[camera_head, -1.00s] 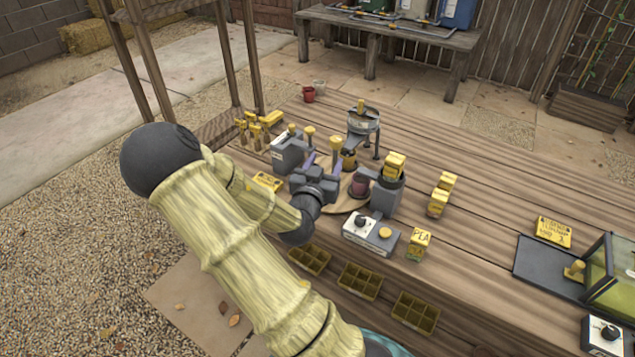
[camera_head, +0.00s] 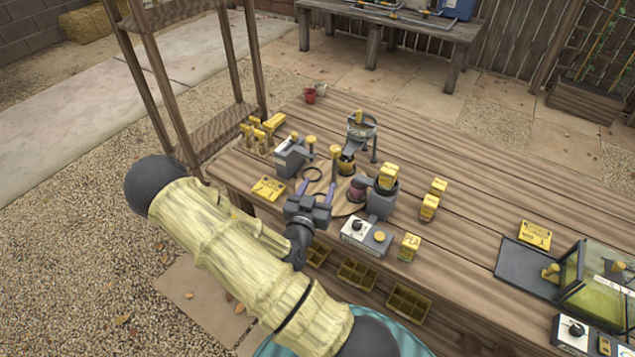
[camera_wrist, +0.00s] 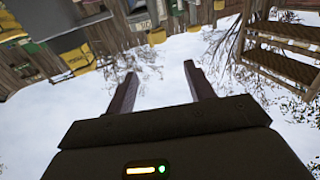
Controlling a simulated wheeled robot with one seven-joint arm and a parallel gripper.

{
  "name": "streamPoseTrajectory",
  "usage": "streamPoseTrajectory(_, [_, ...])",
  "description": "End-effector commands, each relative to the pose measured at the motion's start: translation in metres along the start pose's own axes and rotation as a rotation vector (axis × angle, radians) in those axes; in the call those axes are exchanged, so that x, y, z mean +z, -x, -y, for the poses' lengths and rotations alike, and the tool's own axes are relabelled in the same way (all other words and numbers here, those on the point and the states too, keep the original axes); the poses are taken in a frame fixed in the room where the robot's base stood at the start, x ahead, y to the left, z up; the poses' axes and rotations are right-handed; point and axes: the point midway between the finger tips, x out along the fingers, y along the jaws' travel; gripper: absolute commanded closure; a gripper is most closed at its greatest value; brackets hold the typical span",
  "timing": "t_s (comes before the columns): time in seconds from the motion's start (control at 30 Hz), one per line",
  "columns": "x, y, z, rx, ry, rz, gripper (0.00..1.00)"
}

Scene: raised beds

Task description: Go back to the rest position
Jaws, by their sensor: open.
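My gripper (camera_head: 316,190) is over the near edge of the wooden table (camera_head: 470,200) in the head view, close to the round wooden board (camera_head: 343,207). Its two fingers are apart, with nothing between them. In the wrist view the spread fingers (camera_wrist: 158,90) point toward pale sky, with the surroundings upside down. My yellow-sleeved arm is bent in from the lower middle of the head view.
A wooden shelf (camera_head: 222,130) rises at the left. Gravel (camera_head: 80,240) is open at the left.

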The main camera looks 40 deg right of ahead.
Motion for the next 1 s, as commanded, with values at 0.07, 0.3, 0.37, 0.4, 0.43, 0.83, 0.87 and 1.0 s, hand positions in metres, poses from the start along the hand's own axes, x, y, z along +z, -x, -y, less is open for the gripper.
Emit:
streamPoseTrajectory(0.07, [-0.003,0.003,-0.001,0.0,0.002,0.002,0.47])
streamPoseTrajectory(0.3, [0.0,0.006,-0.002,0.0,0.0,0.001,0.47])
streamPoseTrajectory(0.37, [0.001,0.006,-0.002,0.001,0.0,0.001,0.47])
streamPoseTrajectory(0.4, [0.001,0.006,-0.002,0.001,0.0,0.001,0.47])
streamPoseTrajectory(0.43, [0.001,0.006,-0.002,0.001,0.0,0.001,0.47])
streamPoseTrajectory(0.83, [0.001,0.006,-0.002,0.005,-0.003,0.012,0.47])
streamPoseTrajectory(0.87, [0.002,0.006,-0.002,0.009,-0.007,0.022,0.47])
streamPoseTrajectory(1.0, [0.013,0.007,0.0,0.039,-0.032,0.136,0.47])
